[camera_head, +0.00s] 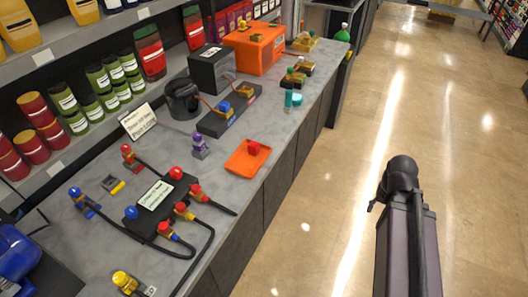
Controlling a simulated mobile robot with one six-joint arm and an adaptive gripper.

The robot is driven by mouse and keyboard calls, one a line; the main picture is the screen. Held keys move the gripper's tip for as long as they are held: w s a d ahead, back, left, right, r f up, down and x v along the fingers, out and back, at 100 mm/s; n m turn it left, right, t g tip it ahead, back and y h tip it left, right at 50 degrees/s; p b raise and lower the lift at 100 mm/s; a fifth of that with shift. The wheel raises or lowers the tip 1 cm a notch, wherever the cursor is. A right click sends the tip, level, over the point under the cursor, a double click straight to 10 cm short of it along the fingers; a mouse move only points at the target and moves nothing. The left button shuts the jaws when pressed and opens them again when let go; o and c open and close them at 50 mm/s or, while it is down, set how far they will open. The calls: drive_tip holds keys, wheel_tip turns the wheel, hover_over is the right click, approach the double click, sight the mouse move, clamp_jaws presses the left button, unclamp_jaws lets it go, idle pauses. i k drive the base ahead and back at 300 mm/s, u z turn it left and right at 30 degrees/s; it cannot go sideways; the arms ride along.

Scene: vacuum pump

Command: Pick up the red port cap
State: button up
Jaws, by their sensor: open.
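Several small red pieces could be the red port cap, and I cannot tell for certain which one it is. One red piece (254,148) lies in a shallow orange tray (241,165) at the counter's front edge. A round red cap (176,173) sits on the far end of a black block with a white label (157,195). A blue cap (131,212) sits on the block's near end. My arm stands over the floor at the right, apart from the counter. I see no gripper fingers in this view.
Red-topped fittings (195,190) and black hoses crowd the block's right side. A purple fitting (199,146), a black pot (183,99) and an orange box (256,48) stand farther back. Shelves of jars (99,78) line the left. The floor (320,190) beside the counter is clear.

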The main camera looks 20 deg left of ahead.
sight(253, 147)
drive_tip(key=k, duration=1.1)
drive_tip(key=u, duration=0.5)
drive_tip(key=i, duration=1)
drive_tip(key=z, duration=0.1)
